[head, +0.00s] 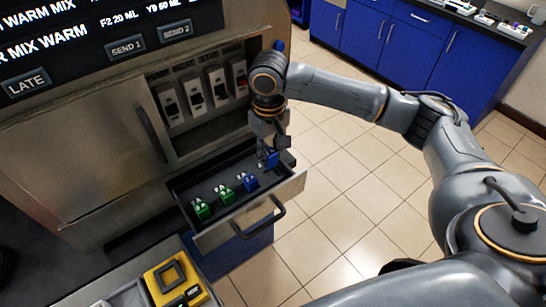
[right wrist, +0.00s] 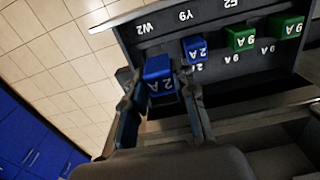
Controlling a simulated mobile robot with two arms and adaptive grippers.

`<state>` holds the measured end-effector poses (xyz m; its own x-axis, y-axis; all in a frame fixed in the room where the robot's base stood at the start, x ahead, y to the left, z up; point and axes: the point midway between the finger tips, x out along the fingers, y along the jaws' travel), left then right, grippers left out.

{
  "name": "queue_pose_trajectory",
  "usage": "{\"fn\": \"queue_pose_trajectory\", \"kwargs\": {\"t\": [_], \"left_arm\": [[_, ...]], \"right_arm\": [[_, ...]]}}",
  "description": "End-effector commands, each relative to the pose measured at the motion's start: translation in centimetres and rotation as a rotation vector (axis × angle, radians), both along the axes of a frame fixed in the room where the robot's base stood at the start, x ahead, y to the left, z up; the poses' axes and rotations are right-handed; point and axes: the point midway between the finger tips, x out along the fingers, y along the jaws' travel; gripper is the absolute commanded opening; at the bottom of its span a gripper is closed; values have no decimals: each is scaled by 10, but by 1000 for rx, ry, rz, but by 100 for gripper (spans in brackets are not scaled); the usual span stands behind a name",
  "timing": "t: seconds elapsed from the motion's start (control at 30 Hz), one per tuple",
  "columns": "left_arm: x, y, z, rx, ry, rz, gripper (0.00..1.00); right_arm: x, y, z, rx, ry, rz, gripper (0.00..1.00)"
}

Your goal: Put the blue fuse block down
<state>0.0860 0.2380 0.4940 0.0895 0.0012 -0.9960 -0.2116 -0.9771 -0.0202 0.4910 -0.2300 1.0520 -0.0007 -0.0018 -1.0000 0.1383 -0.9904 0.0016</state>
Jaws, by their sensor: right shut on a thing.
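My right gripper (head: 272,148) is at the right end of an open drawer (head: 289,191), pointing down. It is shut on a blue fuse block (head: 272,159). In the right wrist view the block (right wrist: 159,68) sits between the two fingers (right wrist: 162,108), with a printed label on its near face. It is over the drawer's end; I cannot tell whether it touches the drawer floor. A second blue block (head: 250,183) stands in the drawer beside it, and it also shows in the right wrist view (right wrist: 195,49). My left gripper is not in view.
Two green blocks, one nearer the middle (head: 226,194) and one at the left (head: 201,209), stand in the same drawer. A panel of switches (head: 193,93) is above it. A yellow device (head: 175,281) lies at the lower left. Tiled floor (head: 350,210) is clear at the right.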

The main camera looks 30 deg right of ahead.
Motion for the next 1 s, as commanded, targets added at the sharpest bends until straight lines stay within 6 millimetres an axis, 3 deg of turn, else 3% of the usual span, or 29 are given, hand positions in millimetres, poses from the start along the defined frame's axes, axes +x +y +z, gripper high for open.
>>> {"fn": "queue_pose_trajectory", "kwargs": {"t": [0.3, 0.5, 1.0], "left_arm": [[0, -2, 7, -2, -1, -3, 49], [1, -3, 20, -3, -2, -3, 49], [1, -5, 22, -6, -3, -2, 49]], "right_arm": [[14, -17, -25, -1, 2, -2, 0], [13, -15, -50, 0, 1, 1, 0], [13, -15, -60, 0, -1, 2, 0]]}}
